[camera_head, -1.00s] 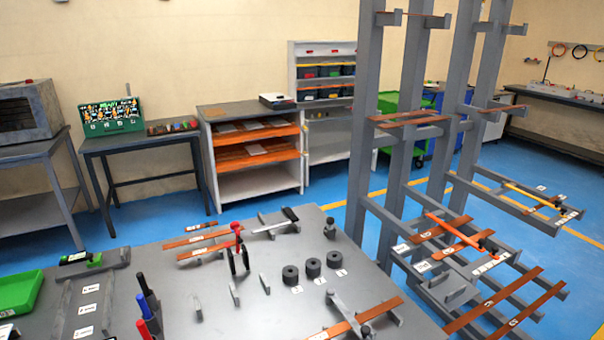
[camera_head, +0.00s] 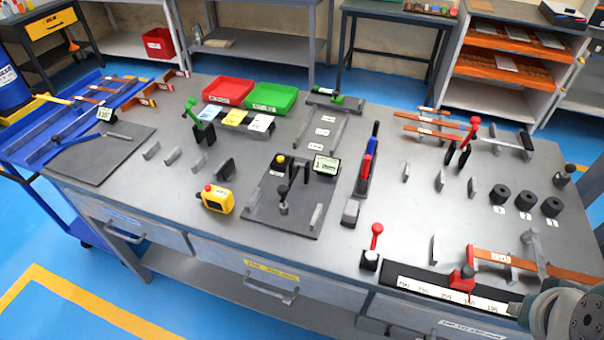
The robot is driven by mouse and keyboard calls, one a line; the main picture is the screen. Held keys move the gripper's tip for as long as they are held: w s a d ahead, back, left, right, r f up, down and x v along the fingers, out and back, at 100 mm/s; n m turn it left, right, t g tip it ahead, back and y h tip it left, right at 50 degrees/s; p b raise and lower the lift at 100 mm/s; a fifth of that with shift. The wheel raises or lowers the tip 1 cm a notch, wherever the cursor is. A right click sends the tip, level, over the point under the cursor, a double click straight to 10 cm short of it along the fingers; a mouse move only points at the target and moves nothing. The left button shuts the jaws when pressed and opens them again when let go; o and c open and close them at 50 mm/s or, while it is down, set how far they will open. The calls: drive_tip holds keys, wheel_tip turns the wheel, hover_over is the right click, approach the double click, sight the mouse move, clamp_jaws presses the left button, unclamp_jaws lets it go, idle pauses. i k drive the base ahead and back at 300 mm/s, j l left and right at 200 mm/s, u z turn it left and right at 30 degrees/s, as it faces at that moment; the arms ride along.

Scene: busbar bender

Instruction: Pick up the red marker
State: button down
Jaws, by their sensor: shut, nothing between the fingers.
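Part of my arm shows at the lower right corner, well to the right of the marker. My gripper's fingers are not in the picture.
A grey plate with a small display (camera_head: 326,165) lies left of the holder. A red-knobbed lever (camera_head: 375,237) stands in front. Red (camera_head: 228,92) and green (camera_head: 270,98) bins sit at the back. Black cylinders (camera_head: 525,201) stand at right.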

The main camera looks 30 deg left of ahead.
sight(367, 160)
drive_tip(key=j+u, duration=0.1)
drive_tip(key=u, duration=0.35)
drive_tip(key=j+u, duration=0.15)
drive_tip(key=u, duration=0.25)
drive_tip(key=z, duration=1.55)
drive_tip(key=u, duration=1.55)
drive_tip(key=i+j+z, duration=0.5)
drive_tip(key=j, duration=0.25)
drive_tip(key=k+l, duration=0.05)
drive_tip(key=k, duration=0.05)
